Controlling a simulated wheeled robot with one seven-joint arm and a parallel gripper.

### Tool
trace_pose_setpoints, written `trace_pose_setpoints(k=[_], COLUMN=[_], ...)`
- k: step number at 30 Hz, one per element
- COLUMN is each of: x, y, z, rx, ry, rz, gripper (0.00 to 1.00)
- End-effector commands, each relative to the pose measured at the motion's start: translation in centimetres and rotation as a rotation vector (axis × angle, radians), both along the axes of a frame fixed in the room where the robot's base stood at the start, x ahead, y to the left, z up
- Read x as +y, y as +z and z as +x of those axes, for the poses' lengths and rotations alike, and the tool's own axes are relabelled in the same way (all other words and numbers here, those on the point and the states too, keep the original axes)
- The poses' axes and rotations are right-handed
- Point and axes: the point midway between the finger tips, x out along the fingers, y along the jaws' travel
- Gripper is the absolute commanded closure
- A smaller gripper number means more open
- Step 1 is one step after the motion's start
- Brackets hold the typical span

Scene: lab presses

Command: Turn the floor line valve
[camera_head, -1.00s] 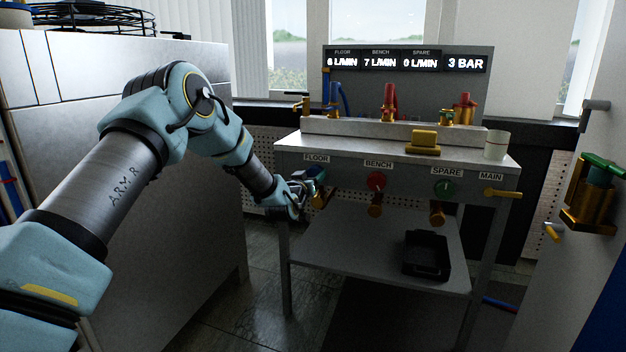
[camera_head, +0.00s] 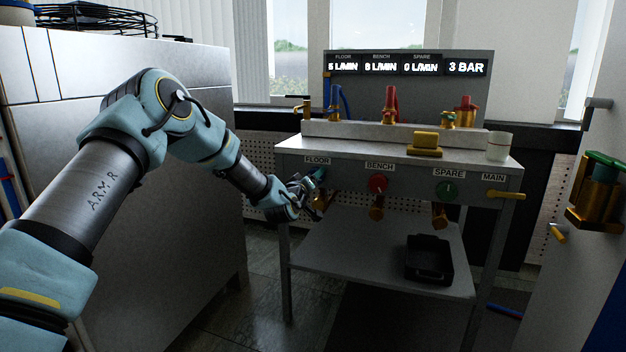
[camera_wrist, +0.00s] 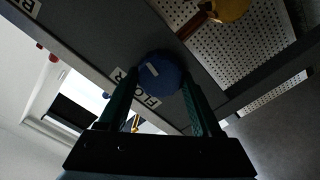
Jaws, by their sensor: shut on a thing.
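The floor line valve is a round blue knob (camera_wrist: 163,80) with a white mark, below the FLOOR label on the bench's front panel. My gripper (camera_wrist: 161,82) is shut on this knob, with one finger on each side of it in the wrist view. In the head view, my gripper (camera_head: 312,184) is at the FLOOR position and hides most of the knob. The display panel (camera_head: 407,64) shows blurred digits: floor looks like 5 L/MIN, bench like 8, spare 0, and pressure 3 BAR.
The red BENCH knob (camera_head: 377,183) and green SPARE knob (camera_head: 446,189) sit to the right, with brass fittings beneath. A yellow MAIN lever (camera_head: 505,195) is at the far right. A black tray (camera_head: 429,260) lies on the lower shelf. A grey cabinet (camera_head: 150,230) stands left.

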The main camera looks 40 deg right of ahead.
Motion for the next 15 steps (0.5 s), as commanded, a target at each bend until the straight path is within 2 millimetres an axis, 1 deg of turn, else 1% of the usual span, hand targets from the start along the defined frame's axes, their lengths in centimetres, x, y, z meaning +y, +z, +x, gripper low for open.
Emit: trace_pose_setpoints(k=[9, 10, 15], x=[0.03, 0.03, 0.03], y=[-0.05, -0.05, -0.04], z=[0.03, 0.03, 0.02], rx=[0.001, 0.001, 0.001], ry=[0.001, 0.001, 0.001], rz=[0.000, 0.000, 0.000], gripper=[0.90, 0.33, 0.14])
